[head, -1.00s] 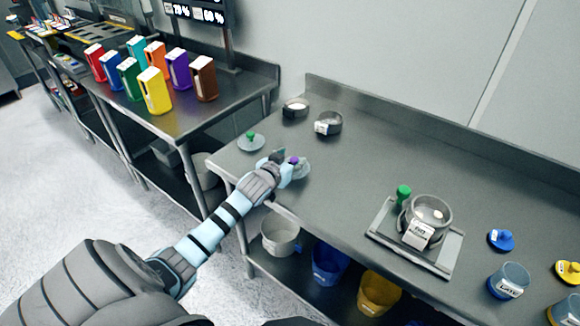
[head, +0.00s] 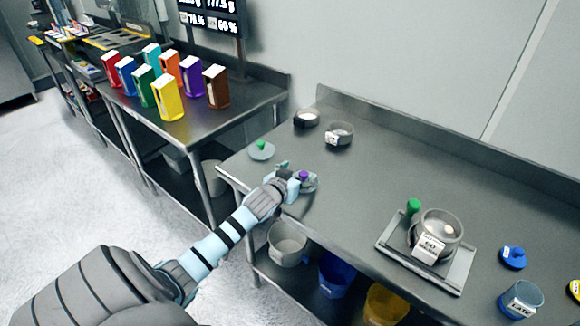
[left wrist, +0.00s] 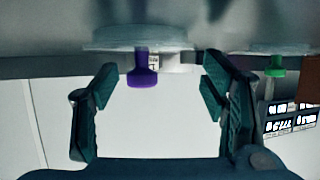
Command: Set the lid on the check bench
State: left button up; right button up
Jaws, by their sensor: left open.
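A pale round lid with a purple knob (head: 304,175) lies flat on the steel bench (head: 365,190), near its left front corner. My left gripper (head: 288,175) is open at the near left side of this lid. In the left wrist view, which looks upside down, the purple knob (left wrist: 143,76) shows between the two spread fingers (left wrist: 158,82), nearer the left one, and no finger appears to touch it. A second pale lid with a green knob (head: 262,147) lies farther back to the left; its knob also shows in the wrist view (left wrist: 275,68). My right gripper is out of view.
Two grey round containers (head: 340,134) stand at the back. A scale-like tray (head: 398,257) on the right bears a labelled pot (head: 438,232) and a green-topped item (head: 414,207). Buckets (head: 337,271) stand below. Coloured boxes (head: 170,102) fill the left table. The bench's middle is clear.

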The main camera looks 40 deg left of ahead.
pick_arm(q)
jog(key=p+v, duration=0.2)
jog(key=v, duration=0.8)
jog(key=shift+r, duration=0.15)
jog(key=shift+s+d+r, duration=0.1)
jog(key=shift+s, duration=0.3)
jog(key=shift+w, duration=0.1)
